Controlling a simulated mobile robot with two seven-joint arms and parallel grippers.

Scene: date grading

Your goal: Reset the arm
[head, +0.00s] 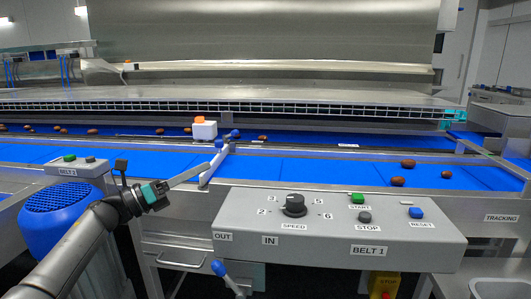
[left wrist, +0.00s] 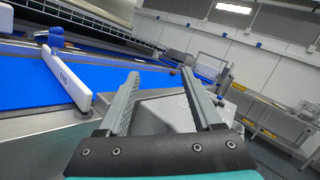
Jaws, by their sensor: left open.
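My left arm reaches in from the lower left of the head view. Its gripper (head: 206,167) has grey fingers and a teal body, and points right beside the white bar over the blue belt. In the left wrist view the gripper (left wrist: 159,73) has its two fingers spread apart with nothing between them. The white bar (left wrist: 66,80) marked END is left of the fingers there, and it also shows in the head view (head: 214,165). I cannot tell whether a finger touches it. My right gripper is not in view.
The grey BELT 1 control box (head: 330,235) has a speed knob (head: 294,205) and start, stop and reset buttons. Brown dates (head: 398,181) lie on the blue belt (head: 330,170). A BELT 2 box (head: 75,168) and a blue motor (head: 60,213) stand near my arm.

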